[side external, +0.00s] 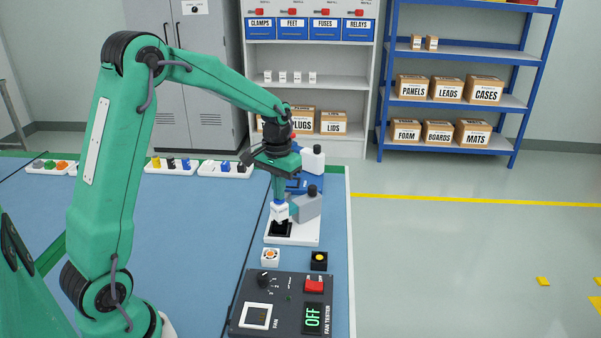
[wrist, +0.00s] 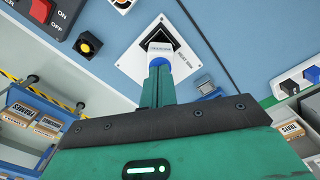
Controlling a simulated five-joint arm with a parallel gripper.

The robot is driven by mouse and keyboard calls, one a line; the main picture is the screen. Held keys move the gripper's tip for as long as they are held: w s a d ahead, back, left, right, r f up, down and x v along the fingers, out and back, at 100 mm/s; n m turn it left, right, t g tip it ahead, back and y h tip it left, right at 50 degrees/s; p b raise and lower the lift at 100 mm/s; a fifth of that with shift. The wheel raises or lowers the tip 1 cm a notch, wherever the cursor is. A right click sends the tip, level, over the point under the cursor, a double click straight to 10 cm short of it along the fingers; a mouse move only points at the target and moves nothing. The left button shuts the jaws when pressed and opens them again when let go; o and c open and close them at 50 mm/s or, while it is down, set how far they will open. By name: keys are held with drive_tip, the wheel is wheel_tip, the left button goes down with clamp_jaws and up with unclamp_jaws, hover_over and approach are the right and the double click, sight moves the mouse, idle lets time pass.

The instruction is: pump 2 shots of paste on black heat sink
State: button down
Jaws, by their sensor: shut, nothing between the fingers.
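The black heat sink (side external: 282,230) lies on a white plate (side external: 305,240); its dark square also shows in the wrist view (wrist: 165,31). A white dispenser with a blue top (side external: 279,212) is over the heat sink and hides part of it. The dispenser shows in the wrist view (wrist: 160,49) at the tips of my fingers. My gripper (wrist: 158,72) is shut with nothing between its fingers and points down at the blue top. It appears to touch the top, but I cannot tell how firmly. No paste is visible.
A grey block with a black knob (side external: 306,208) stands close on the right of the dispenser. A white bottle (side external: 312,163) stands behind. The fan tester panel (side external: 290,305) reads OFF in front. Small trays (side external: 170,168) line the back. The blue mat at left is clear.

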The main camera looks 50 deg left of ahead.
drive_tip(key=shift+r, duration=2.3)
drive_tip(key=shift+s+d+r, duration=0.15)
drive_tip(key=shift+d+r, duration=0.05)
drive_tip(key=shift+r, duration=0.05)
drive_tip(key=s+d+r+m+t, duration=0.1)
drive_tip(key=s+d+r+t, duration=0.2)
drive_tip(key=s+d+r, duration=0.5)
drive_tip(key=s+d+m+t, duration=0.2)
drive_tip(key=s+d, duration=0.1)
drive_tip(key=s, duration=0.9)
drive_tip(key=shift+s+d+f+t, duration=0.15)
drive_tip(key=shift+s+f+t, duration=0.15)
drive_tip(key=shift+s, duration=0.1)
